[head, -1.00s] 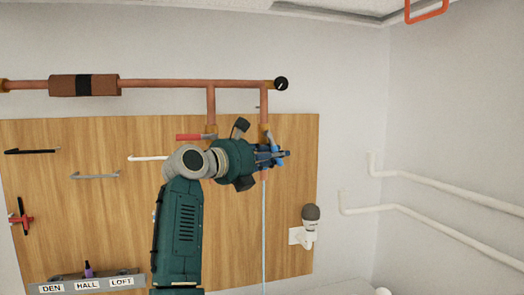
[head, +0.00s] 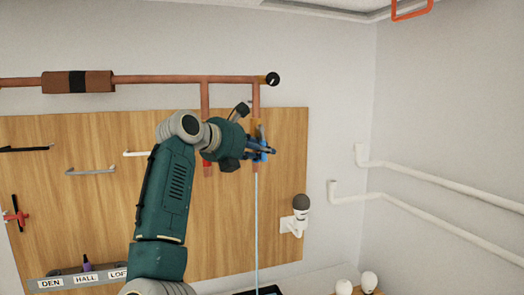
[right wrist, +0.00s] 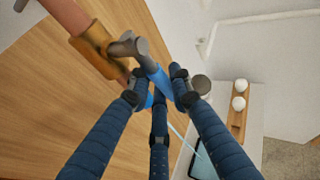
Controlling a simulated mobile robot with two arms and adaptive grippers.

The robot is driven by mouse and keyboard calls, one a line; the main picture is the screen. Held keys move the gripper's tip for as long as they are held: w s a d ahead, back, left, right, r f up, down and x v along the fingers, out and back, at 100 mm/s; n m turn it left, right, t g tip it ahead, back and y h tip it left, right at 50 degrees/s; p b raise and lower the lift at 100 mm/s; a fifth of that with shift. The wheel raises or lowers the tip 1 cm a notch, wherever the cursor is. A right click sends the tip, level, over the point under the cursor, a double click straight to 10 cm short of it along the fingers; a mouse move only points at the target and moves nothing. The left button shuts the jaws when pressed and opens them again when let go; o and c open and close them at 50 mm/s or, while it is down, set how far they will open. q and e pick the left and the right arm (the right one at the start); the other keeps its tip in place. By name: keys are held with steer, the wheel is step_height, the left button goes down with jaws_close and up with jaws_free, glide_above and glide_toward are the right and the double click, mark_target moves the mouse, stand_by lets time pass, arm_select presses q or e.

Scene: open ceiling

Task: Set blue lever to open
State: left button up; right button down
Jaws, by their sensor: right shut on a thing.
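The blue lever (head: 263,156) sits on a valve at the lower end of the right copper pipe drop. In the right wrist view the blue lever (right wrist: 159,80) runs from the grey valve stem (right wrist: 130,46) down between my fingers. My right gripper (head: 265,151) is shut on the lever; it also shows in the right wrist view (right wrist: 164,92). The fingers and arm hide part of the lever, so its exact angle is hard to tell in the head view. My left gripper is out of view.
A red valve part (head: 207,163) is mostly behind my arm. A thin pale blue line (head: 256,220) hangs below the blue valve. A wall lamp (head: 300,212) is lower right on the wooden board (head: 230,240). White pipes (head: 430,178) run along the right wall.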

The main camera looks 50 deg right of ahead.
steer(key=c, duration=1.5)
jaws_free()
steer(key=shift+c, duration=0.2)
steer(key=v, duration=0.8)
